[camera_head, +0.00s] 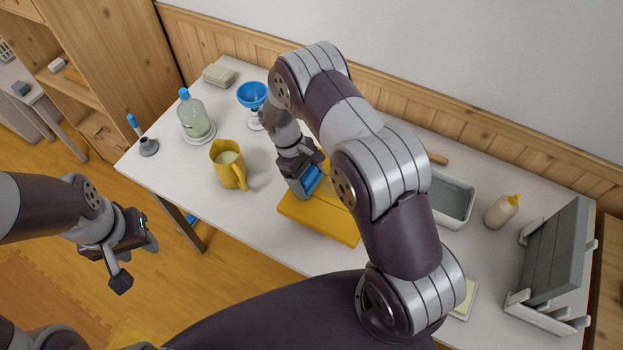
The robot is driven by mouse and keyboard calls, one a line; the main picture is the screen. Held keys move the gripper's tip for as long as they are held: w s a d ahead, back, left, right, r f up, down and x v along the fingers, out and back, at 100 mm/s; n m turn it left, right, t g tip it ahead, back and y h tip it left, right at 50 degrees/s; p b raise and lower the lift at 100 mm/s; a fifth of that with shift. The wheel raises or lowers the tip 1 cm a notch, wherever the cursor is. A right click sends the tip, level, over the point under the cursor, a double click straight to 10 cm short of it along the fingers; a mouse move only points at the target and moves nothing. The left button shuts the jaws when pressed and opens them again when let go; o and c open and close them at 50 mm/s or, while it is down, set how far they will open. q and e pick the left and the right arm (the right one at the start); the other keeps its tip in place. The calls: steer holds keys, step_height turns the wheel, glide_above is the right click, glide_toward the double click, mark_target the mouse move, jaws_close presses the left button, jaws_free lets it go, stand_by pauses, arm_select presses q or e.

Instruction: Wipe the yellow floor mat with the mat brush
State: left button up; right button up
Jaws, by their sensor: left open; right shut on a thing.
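The yellow floor mat (317,218) lies flat on the white table near its front edge, partly hidden by my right arm. My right gripper (301,186) points down over the mat's upper left part and is shut on a blue thing, which appears to be the mat brush (313,179). Most of the brush is hidden by the fingers, and I cannot tell clearly whether it touches the mat. My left gripper (137,258) is open and empty, off the table's left front side above the wooden floor.
A yellow jug (227,166) stands left of the mat. Behind are a blue goblet (252,95) and a glass jar (194,118). On the right are a grey tub (449,199), a cream bottle (502,211) and a grey rack (553,257). The table's front left is clear.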

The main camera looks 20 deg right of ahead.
mark_target(315, 169)
stand_by(0.3)
steer(key=shift+w+d+f+b, duration=0.15)
steer(key=shift+w+d+b, duration=0.5)
steer(key=shift+w+d, duration=0.95)
steer(key=shift+d, duration=0.35)
steer(key=shift+s, duration=0.1)
steer(key=shift+s+d+r, duration=0.25)
steer(key=shift+s+d, duration=0.15)
steer(key=shift+s, duration=0.05)
steer(key=shift+s+d+p, duration=0.85)
steer(key=shift+s+d, duration=0.2)
steer(key=shift+s, duration=0.2)
steer(key=shift+s+d+f, duration=0.15)
steer(key=shift+s+d, duration=0.1)
steer(key=shift+s, duration=0.1)
